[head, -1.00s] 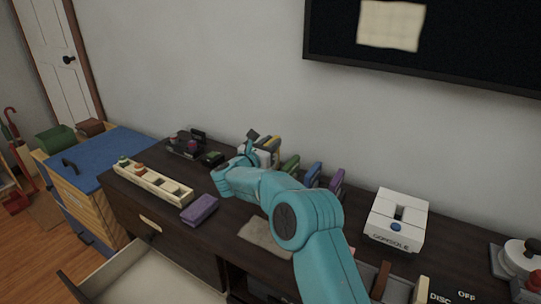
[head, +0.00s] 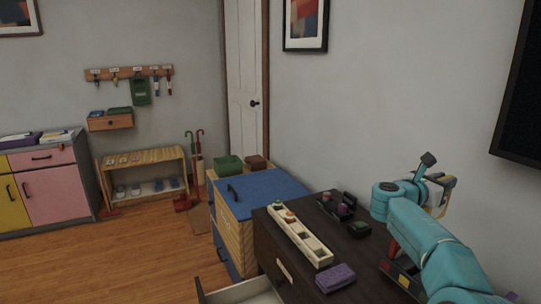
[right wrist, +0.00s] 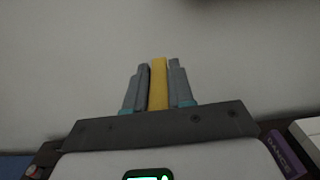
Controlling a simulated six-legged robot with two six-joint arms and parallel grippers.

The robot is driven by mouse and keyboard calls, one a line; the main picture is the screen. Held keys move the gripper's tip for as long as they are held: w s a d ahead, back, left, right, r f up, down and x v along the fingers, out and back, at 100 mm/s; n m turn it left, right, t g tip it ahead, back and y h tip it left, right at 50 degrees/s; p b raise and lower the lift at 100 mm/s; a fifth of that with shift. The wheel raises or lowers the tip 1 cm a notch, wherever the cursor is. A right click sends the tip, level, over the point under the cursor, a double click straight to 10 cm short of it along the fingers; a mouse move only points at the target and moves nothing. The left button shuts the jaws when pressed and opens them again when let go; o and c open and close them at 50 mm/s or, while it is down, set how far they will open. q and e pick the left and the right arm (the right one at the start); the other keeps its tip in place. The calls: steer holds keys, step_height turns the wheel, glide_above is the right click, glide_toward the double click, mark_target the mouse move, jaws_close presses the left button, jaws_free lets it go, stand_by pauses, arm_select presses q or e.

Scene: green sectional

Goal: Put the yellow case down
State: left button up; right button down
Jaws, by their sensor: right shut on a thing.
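The yellow case (right wrist: 158,84) stands upright between the two grey fingers of my right gripper (right wrist: 159,90) in the right wrist view, with bare wall behind it. In the head view my right gripper (head: 438,190) is raised above the dark desk (head: 290,262) near the wall, and only a thin yellow edge of the case (head: 450,182) shows beside it. The gripper is shut on the case. The case's underside is hidden. My left gripper is not in view.
Small dark items (head: 336,206) stand behind. A drawer (head: 245,292) is open at the front. A blue-topped wooden chest (head: 258,195) stands beyond the desk.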

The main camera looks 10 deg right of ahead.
steer(key=w+a+f+n+t+y+p, duration=0.2)
steer(key=a+f+n+t+y+p, duration=0.4)
steer(key=a, duration=0.8)
steer(key=s+a+f+n+t+y+p, duration=0.1)
steer(key=s+a+f+n+t+y, duration=0.2)
steer(key=a, duration=0.7)
steer(key=s+a+f+n+t+y+p, duration=0.2)
steer(key=s+a+f+n+t+y, duration=0.2)
steer(key=s+a+f+y, duration=0.3)
steer(key=s+a+n+y, duration=0.1)
steer(key=a, duration=0.2)
steer(key=shift+s+f+n, duration=0.15)
steer(key=shift+s+n, duration=0.05)
steer(key=shift+n, duration=0.2)
